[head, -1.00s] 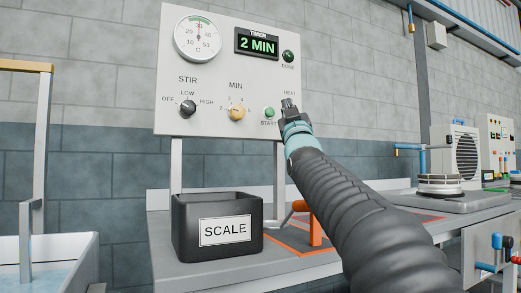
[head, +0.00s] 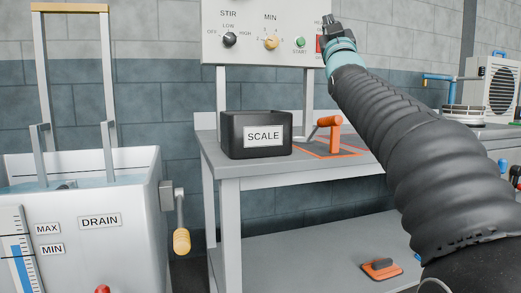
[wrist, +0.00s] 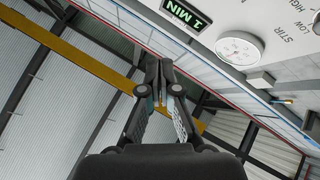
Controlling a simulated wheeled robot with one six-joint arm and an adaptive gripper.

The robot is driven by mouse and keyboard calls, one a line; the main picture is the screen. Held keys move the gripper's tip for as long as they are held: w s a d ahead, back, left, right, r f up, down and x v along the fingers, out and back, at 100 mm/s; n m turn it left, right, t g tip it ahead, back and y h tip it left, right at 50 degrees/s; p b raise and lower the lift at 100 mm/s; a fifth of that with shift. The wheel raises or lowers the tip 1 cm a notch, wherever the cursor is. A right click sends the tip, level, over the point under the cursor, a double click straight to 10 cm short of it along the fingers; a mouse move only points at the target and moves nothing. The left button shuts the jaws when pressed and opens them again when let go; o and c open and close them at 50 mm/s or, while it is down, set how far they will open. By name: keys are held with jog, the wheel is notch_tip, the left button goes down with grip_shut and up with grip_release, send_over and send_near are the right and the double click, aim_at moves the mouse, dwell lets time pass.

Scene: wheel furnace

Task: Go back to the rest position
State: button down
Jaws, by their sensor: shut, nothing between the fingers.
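My gripper (head: 330,27) is in the head view at the upper right of the middle, at the end of my raised arm, in front of the right part of the control panel (head: 262,50). In the wrist view my gripper (wrist: 161,78) points up toward the roof, its fingers together and empty. The panel's stir knob (head: 230,39), minute knob (head: 271,43) and green start button (head: 300,42) show in the head view. The timer (wrist: 187,14) reads 1 MIN in the wrist view. A round dial (wrist: 240,48) is beside it.
A black SCALE bin (head: 256,148) and an orange handle (head: 329,133) are on the grey bench (head: 228,169). A white water tank (head: 130,240) with a yellow-gripped lever (head: 181,241) stands at left. An orange-based block (head: 382,269) lies on the lower shelf. A fan unit (head: 503,88) is at right.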

jog(key=s+f+m+g+p, duration=0.1)
jog(key=s+f+g+p, duration=0.2)
jog(key=s+f+g, duration=0.65)
jog(key=s+f+m+g+p, duration=0.15)
jog(key=s+f+p, duration=0.25)
jog(key=f, duration=1.1)
jog(key=s+f+m+g+p, duration=0.1)
jog(key=s+f+g+p, duration=0.2)
jog(key=s+f+g, duration=0.7)
jog(key=s+f, duration=1.4)
jog(key=f, duration=0.1)
jog(key=shift+s+a+p, duration=0.35)
